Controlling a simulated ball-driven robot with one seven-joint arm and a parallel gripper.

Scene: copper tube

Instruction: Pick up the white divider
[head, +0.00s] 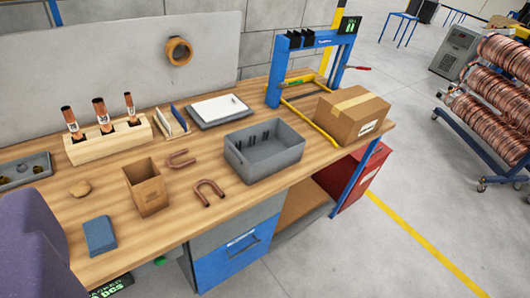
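A small wooden rack (172,133) stands on the workbench, right of the tube holder. It holds thin upright plates. The left one is a pale, whitish plate (162,122) that looks like the white divider, leaning slightly. A blue plate (179,117) stands to its right. To the right, a flat white slab (217,108) lies on a grey tray (203,124); I cannot tell for sure which white piece is the divider. My gripper is not in view.
On the workbench (200,222) are a wooden holder (108,146) with copper tubes, a cardboard box (147,188), U-shaped copper tubes (208,192), a blue block (99,235) and a grey bin (265,158). A blue frame (276,78) and a closed carton (350,117) stand right.

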